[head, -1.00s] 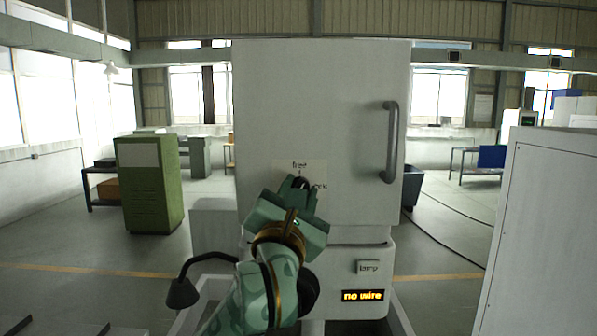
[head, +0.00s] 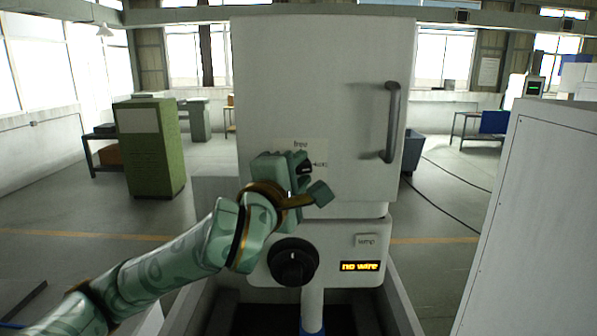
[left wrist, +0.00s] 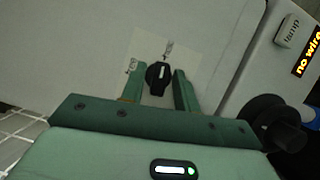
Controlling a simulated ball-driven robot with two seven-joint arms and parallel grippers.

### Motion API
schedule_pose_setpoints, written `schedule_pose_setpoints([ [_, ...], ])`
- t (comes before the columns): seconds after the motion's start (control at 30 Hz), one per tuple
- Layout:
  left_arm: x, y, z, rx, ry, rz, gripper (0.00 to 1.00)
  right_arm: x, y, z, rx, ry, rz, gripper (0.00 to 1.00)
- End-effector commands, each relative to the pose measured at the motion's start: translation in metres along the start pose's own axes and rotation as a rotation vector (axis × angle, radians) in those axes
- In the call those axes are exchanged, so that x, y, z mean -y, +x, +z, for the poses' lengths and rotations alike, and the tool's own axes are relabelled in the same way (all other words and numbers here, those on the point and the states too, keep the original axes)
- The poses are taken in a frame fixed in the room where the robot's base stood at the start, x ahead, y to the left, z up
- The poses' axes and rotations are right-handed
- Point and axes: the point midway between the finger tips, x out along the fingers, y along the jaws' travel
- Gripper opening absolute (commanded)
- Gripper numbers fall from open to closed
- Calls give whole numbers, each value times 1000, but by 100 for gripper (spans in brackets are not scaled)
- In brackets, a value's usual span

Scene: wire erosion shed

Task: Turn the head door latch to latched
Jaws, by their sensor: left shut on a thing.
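The latch is a small black knob (left wrist: 158,78) with a white mark, on a pale label plate (head: 316,150) low on the white head door (head: 310,95). In the left wrist view the mark points up, roughly toward the upper word, with the other word to the left. In the head view "free" is above the knob and the second word is to its right. My right gripper is out of view.
A grey door handle (head: 391,122) stands out at the right of the door. Below are a large black dial (head: 293,262), a temp button (head: 367,240) and a "no wire" display (head: 360,266). A white cabinet (head: 530,220) is close at right; a green cabinet (head: 150,150) stands at left.

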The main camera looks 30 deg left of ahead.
Motion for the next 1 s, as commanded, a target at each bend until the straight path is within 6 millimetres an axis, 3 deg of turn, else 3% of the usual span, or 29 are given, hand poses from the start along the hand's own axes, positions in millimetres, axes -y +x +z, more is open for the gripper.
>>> schedule_pose_setpoints([
  [0.33, 0, 0, 0, 0, 129, -54, 8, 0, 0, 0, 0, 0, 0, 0],
  [0.87, 0, 0, 0, 1, 152, -65, 8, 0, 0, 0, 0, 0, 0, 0],
  [0.9, 0, 0, 0, 1, 152, -65, 34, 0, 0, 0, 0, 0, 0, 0],
  [1.0, 0, 0, 0, 1, 152, -65, 37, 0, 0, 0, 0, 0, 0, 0],
])
